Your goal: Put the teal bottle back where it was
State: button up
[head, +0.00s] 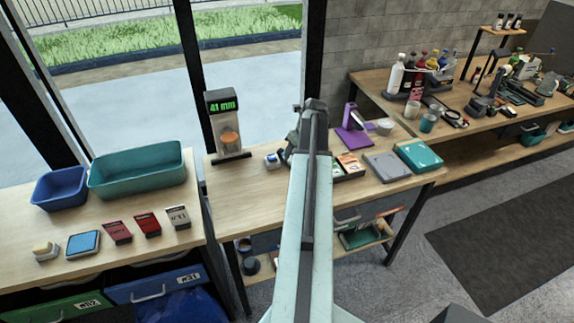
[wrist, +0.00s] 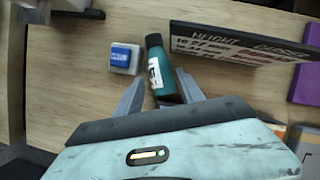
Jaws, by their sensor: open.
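The teal bottle (wrist: 157,66) shows in the wrist view, with a dark cap and a white label. It is on the wooden bench top, between the two fingers of my open gripper (wrist: 159,72). I cannot tell whether the fingers touch it. In the head view my gripper (head: 289,152) is low over the middle bench, and my arm hides much of that area. I cannot make out the bottle there.
A small white and blue block (wrist: 122,58) stands just left of the bottle. A display stand reading 41 mm (head: 226,125) is at the bench's back left. Small boxes (head: 350,163) sit right of my arm.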

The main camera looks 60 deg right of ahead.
jog(key=b+x, duration=0.5)
jog(key=x, duration=0.1)
jog(key=shift+f, duration=0.15)
jog(key=shift+r, duration=0.2)
grip_shut()
